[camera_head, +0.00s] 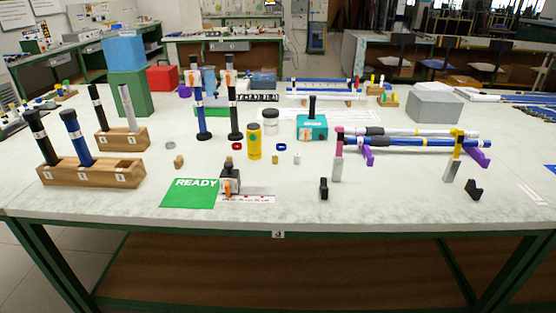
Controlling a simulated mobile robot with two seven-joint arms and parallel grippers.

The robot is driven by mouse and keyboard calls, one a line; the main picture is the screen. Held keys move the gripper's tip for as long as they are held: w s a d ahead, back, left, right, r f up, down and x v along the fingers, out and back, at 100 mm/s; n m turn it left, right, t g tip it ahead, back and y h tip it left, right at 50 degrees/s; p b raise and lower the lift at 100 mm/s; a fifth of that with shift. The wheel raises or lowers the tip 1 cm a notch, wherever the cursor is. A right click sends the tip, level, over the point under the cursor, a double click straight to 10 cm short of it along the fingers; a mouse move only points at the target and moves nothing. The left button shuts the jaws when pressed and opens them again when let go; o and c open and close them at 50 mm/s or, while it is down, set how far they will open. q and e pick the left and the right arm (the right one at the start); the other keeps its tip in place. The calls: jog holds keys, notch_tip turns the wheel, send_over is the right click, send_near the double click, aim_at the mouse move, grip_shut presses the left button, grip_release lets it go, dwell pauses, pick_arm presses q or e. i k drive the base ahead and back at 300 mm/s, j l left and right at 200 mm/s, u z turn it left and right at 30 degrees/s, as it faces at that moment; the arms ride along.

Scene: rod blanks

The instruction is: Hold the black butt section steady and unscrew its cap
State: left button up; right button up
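A black section (39,137) with a white band stands upright in the front wooden block (120,174) at the left of the table. A thinner black section (98,108) stands tilted in the wooden block behind (108,140). A blue section (76,138) stands in the front block and a grey one (128,108) in the back block. Neither of my grippers shows in the head view.
A green READY mat (189,194) lies at the front. Two upright blue-and-black rods (199,105) (234,108) stand behind it. A yellow cylinder (254,142) and a teal block (312,127) are central. Blue and white rods (405,142) lie across supports at the right. The front edge is mostly clear.

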aim_at(36, 127)
jog(key=u, duration=1.45)
jog(key=i+j+z, duration=0.2)
jog(key=i+j, duration=0.15)
jog(key=i+j+z, duration=0.2)
jog(key=i+j, duration=0.25)
jog(key=i+j+z, duration=0.2)
jog(key=j, duration=0.3)
jog(key=i+j+z, duration=0.25)
jog(key=i+j, duration=0.2)
jog(key=j, duration=0.1)
